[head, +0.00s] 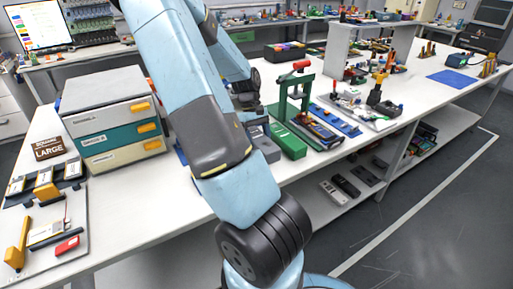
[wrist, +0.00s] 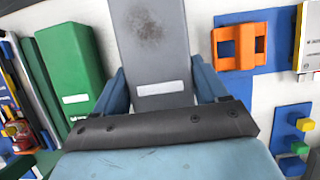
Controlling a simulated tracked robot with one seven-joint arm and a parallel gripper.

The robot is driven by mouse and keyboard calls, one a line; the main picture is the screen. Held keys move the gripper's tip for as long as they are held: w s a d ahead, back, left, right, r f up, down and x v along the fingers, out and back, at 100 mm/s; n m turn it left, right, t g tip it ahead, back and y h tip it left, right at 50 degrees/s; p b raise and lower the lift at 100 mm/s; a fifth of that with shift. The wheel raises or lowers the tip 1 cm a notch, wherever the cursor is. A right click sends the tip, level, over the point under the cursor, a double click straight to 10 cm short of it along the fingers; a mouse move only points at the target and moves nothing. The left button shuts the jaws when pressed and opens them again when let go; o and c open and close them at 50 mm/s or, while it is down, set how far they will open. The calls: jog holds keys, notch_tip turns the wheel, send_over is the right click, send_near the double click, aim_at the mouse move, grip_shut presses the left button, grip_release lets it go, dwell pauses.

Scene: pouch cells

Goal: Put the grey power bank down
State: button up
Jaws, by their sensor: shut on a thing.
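The grey power bank (wrist: 153,40) stretches up and away in the wrist view, with a dark brown stain and a blank white label. My gripper (wrist: 162,84) has its blue fingers against both sides of the power bank near its close end. The close end is hidden behind the dark bar of my gripper. I cannot tell whether the power bank touches the white surface below. In the head view my arm hides most of the gripper; a grey block (head: 264,146) shows beside it, probably the power bank.
A green box (wrist: 72,65) stands close left in the wrist view. An orange holder (wrist: 238,46) on a blue plate is to the right, with small coloured blocks (wrist: 295,125) below. In the head view a drawer unit (head: 110,120) stands left and a green press (head: 292,100) right.

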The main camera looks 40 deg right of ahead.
jog(key=shift+w+d+f, duration=0.35)
jog(key=shift+w+f, duration=0.25)
jog(key=shift+f, duration=1.75)
jog(key=o, duration=1.5)
jog(key=shift+f, duration=0.1)
jog(key=shift+c, duration=0.2)
